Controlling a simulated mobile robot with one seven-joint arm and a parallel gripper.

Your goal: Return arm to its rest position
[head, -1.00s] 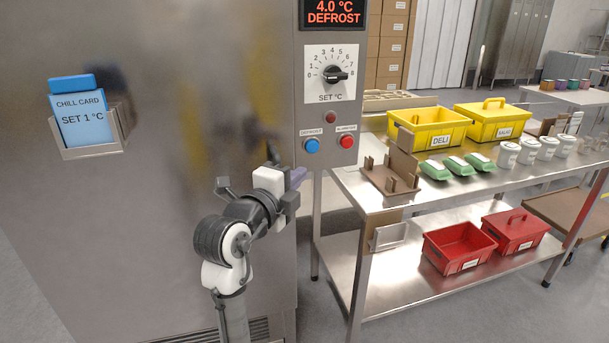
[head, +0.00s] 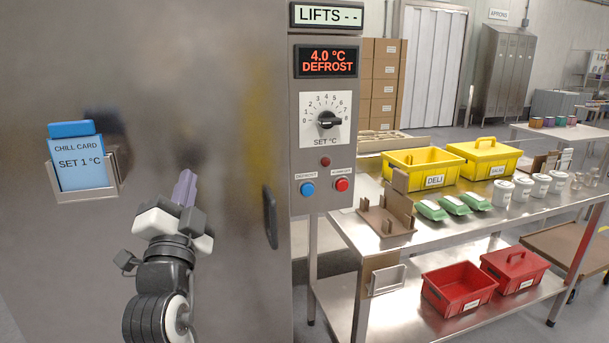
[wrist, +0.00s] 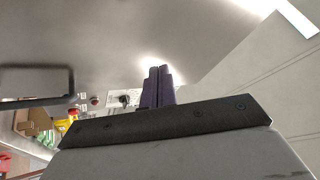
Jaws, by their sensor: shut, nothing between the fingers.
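My gripper (head: 184,187) is in front of the steel cabinet door (head: 225,60) in the head view, with its purple fingers pointing up and nothing in them. The fingers also show in the wrist view (wrist: 157,86), side by side and closed together. The gripper is to the right of and a little below the blue chill card (head: 82,163) in its metal holder, apart from it. The cabinet's door handle (head: 270,217) is to the right of the gripper.
A steel table (head: 335,222) stands right of the cabinet, holding yellow bins (head: 413,164), green cartons (head: 432,210), white tubs (head: 502,190) and a brown stand (head: 386,220). Red bins (head: 457,291) sit on its lower shelf. Lockers (head: 502,72) stand behind. Floor shows between cabinet and table.

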